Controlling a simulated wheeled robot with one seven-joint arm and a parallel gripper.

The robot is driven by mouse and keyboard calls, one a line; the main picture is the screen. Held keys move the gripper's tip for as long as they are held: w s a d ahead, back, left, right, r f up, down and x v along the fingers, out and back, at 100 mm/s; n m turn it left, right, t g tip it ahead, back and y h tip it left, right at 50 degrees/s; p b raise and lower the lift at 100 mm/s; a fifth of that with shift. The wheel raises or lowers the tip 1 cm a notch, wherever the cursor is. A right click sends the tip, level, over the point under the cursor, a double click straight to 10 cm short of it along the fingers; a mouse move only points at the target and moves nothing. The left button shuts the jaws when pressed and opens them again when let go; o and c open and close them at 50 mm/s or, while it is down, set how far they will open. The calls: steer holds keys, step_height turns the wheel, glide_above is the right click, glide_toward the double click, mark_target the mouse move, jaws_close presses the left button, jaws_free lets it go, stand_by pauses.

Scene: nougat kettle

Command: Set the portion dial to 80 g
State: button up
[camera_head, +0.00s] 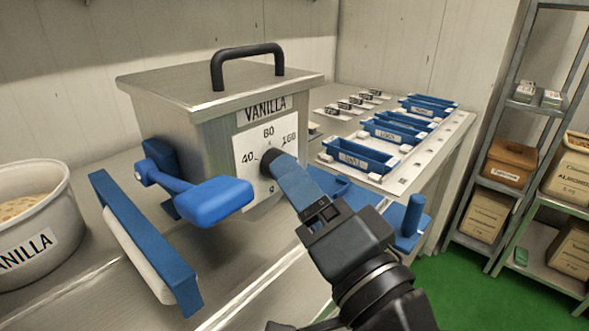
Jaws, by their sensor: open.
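The steel kettle (175,112) labelled VANILLA has a white dial plate (243,147) on its front. The plate shows 40 at left, a figure that looks like 80 at top, a larger figure at right and a g below. A dark round knob (268,160) sits at the plate's middle. My gripper (284,170) comes in from the lower right, its blue fingers at or very near the knob. It is open; whether the fingers touch the knob cannot be told. The knob's pointer is hidden or too small to read.
A blue lever handle (212,200) sticks out left of the dial. A blue-edged bar (143,240) stands in front. A white VANILLA tub (30,235) is at left. Blue trays (357,157) lie on a white board at right, with shelves (500,150) beyond.

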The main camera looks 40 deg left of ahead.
steer(key=x, duration=0.3)
steer(key=shift+a, duration=0.15)
steer(key=c, duration=1)
steer(key=shift+f, duration=0.1)
steer(key=shift+c, duration=0.2)
steer(key=shift+b, duration=0.3)
